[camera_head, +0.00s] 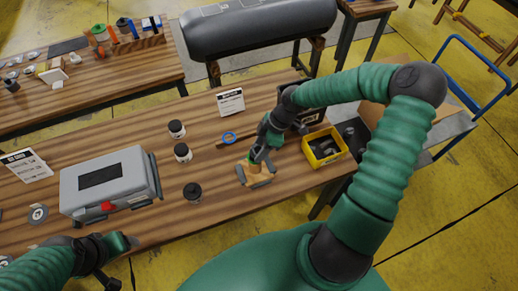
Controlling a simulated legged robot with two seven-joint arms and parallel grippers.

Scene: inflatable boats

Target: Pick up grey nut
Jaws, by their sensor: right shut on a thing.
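My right gripper (256,161) points down at the wooden table, just above a small tan block (243,174) with grey pieces around it. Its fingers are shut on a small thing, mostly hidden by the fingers. I cannot make out its shape, or whether it is the grey nut. A yellow bin (313,158) with dark grey parts inside stands right of the gripper; I cannot pick out a nut among them. My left gripper (112,263) is at the lower left, by the table's front edge, away from the block. Its finger opening is unclear.
A grey case (128,168) with a red piece lies at the left. A grey inflatable tube (258,28) lies behind. A blue-railed cart (455,125) stands at right.

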